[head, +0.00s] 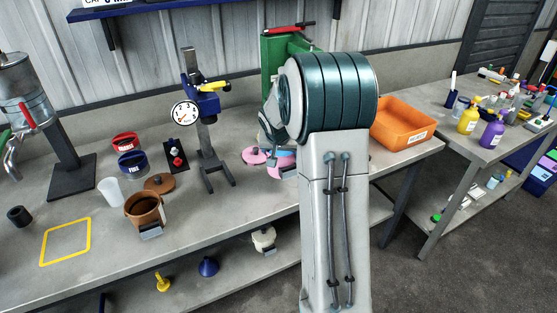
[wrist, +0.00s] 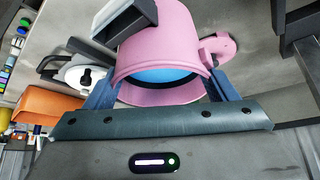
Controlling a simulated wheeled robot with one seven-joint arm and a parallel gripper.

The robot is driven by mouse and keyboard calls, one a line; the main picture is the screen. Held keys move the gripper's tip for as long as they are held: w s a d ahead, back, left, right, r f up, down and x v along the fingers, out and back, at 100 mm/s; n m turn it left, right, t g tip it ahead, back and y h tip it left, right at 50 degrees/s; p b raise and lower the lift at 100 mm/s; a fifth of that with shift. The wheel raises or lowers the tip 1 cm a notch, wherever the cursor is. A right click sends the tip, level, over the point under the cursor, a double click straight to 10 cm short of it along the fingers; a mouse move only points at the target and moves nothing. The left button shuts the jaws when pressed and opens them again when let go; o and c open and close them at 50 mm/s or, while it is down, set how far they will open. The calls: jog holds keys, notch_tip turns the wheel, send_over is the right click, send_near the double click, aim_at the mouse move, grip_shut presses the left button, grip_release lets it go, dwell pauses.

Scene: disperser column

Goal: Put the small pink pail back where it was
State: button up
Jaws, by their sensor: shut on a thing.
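The small pink pail (wrist: 158,35) is in my gripper (wrist: 160,85); the two blue-grey fingers press on its opposite sides. Blue contents (wrist: 158,76) show inside its mouth, and a grey block-like handle sticks out from its wall. In the head view the pail (head: 285,172) shows beside my arm, over the bench near its front edge; my arm hides part of it and most of the gripper. I cannot tell whether its base touches the bench. A pink lid (head: 255,156) with a dark knob lies just left of it; a pink piece (wrist: 217,46) also shows in the wrist view.
The bench (head: 100,240) holds a brown pot (head: 143,207), a yellow square outline (head: 66,241), a dial stand (head: 205,130), a green press (head: 285,50) and an orange bin (head: 405,123). The bench left of the yellow outline is mostly clear. A second table (head: 430,100) stands right.

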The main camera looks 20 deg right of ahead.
jog(key=shift+w+f, duration=0.5)
jog(key=shift+w, duration=0.35)
jog(key=shift+f, duration=1.9)
jog(key=shift+f, duration=0.2)
jog(key=o, duration=1.8)
jog(key=shift+s, duration=0.1)
jog(key=shift+r, duration=0.1)
